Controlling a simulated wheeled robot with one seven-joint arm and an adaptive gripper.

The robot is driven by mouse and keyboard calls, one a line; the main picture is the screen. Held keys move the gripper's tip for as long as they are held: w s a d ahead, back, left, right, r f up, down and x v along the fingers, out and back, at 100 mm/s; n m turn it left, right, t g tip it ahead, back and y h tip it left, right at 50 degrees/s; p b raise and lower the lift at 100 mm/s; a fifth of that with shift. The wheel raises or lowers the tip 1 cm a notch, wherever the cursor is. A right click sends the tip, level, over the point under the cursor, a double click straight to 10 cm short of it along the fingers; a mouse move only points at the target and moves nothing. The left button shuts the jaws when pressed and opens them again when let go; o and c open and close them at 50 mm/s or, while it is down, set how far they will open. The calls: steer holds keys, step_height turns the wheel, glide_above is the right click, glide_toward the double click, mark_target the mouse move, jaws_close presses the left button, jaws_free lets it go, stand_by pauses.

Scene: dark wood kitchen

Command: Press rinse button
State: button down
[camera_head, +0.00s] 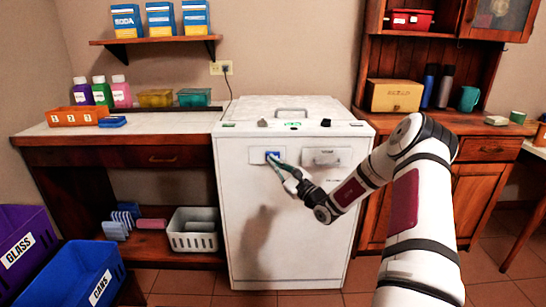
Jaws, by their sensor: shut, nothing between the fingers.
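The white washing machine (290,240) stands in the middle, between the dark wood bench and the hutch. A small blue button (272,154) sits on a pale panel (258,158) at the upper left of its front. My gripper (277,163) is shut and empty, its fingertips at the lower edge of the blue button. I cannot tell whether they touch it. The button's lettering is too small to read. A second panel with a handle (326,157) is to the right. On top, near the front edge, are a green-marked strip (293,125) and dark knobs (326,123).
The bench (130,130) on the left holds bottles, containers and an orange tray (76,116). A blue CANS bin (85,275) and a purple GLASS bin (25,240) stand at the lower left. The wooden hutch (492,149) is at the right. Floor in front of the machine is open.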

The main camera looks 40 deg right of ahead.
steer(key=shift+s+a+p, duration=0.55)
steer(key=shift+s+a, duration=0.1)
steer(key=shift+s, duration=0.3)
steer(key=shift+s+a+p, duration=0.55)
steer(key=shift+s+a, duration=0.05)
steer(key=shift+s, duration=0.3)
steer(key=shift+a, duration=0.1)
